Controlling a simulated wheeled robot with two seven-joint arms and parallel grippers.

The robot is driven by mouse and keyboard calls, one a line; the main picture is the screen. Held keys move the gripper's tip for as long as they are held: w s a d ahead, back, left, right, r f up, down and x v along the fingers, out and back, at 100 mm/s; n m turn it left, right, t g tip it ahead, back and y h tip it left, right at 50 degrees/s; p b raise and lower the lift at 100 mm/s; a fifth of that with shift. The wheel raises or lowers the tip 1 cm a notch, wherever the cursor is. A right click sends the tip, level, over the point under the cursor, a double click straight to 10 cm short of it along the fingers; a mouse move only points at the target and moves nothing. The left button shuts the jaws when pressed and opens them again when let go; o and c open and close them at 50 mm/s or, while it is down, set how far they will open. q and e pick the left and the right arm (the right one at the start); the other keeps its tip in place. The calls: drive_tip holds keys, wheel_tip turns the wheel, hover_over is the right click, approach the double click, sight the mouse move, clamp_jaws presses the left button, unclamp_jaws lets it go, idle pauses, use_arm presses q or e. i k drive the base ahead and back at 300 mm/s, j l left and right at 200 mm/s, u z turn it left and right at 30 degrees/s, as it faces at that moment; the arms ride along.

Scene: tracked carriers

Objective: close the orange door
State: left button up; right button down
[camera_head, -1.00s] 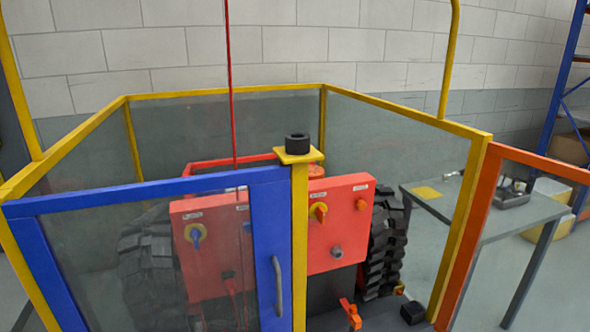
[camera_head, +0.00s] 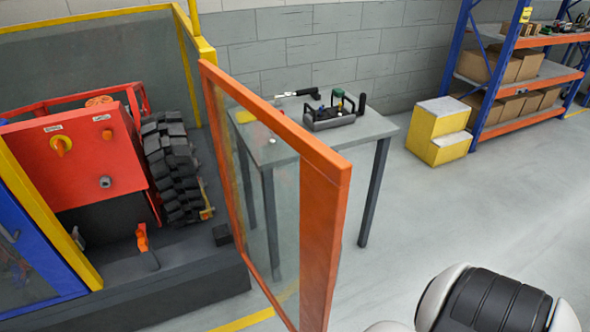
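The orange door (camera_head: 325,215) has an orange frame with a clear panel. It stands open, swung out from the yellow post (camera_head: 204,48) at its far edge, with its free edge towards me. The opening between it and the blue door (camera_head: 35,245) on the left is clear. Behind the opening is a red tracked machine (camera_head: 80,158) with orange knobs. A white and black part of my own arm (camera_head: 495,302) shows at the lower right. Neither gripper is in view.
A grey table (camera_head: 365,130) with a tool tray (camera_head: 333,116) stands behind the door. Yellow steps (camera_head: 436,135) and a blue and orange shelf rack (camera_head: 528,112) with boxes are at the back right. The floor right of the door is free.

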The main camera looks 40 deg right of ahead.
sight(326, 177)
drive_tip(key=l+u, duration=0.15)
drive_tip(key=l, duration=0.85)
drive_tip(key=l+u, duration=0.2)
drive_tip(key=l, duration=0.8)
drive_tip(key=k+l, duration=0.15)
drive_tip(key=l, duration=0.15)
drive_tip(key=k+z, duration=0.15)
drive_tip(key=k, duration=0.25)
drive_tip(key=k+l+z, duration=0.15)
drive_tip(key=k, duration=0.25)
